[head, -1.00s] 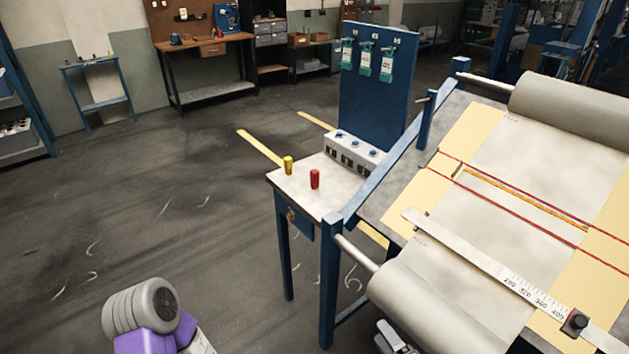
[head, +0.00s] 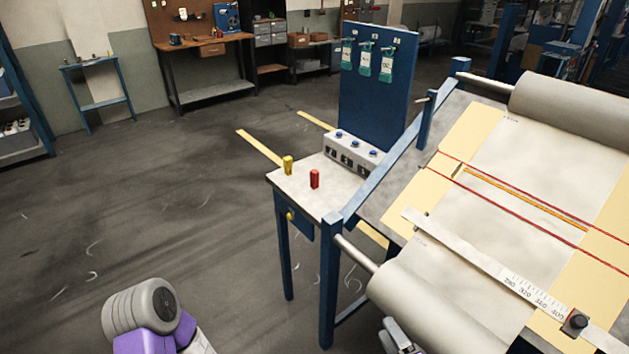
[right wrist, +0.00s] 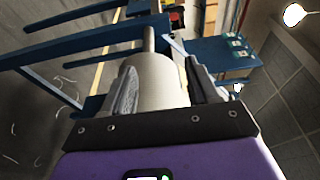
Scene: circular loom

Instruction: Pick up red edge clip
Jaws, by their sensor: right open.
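The red edge clip (head: 315,179) stands upright on the small grey-topped side table (head: 318,203) in the head view. A yellow clip (head: 288,165) stands just left of it. My right gripper (head: 397,338) is partly visible at the bottom edge, below the clip in the picture and beside the lower cloth roll. In the right wrist view my right gripper (right wrist: 162,82) is open, with the grey roll showing between its fingers; I see nothing gripped. A small red patch shows at the top there; I cannot tell if it is the clip. My left gripper is out of view.
The loom bed with its lower cloth roll (head: 440,305) and ruler bar (head: 480,262) fills the right side. A blue rail (head: 385,172) borders the side table. A switch box (head: 352,154) and blue tag board (head: 378,85) stand behind the clips.

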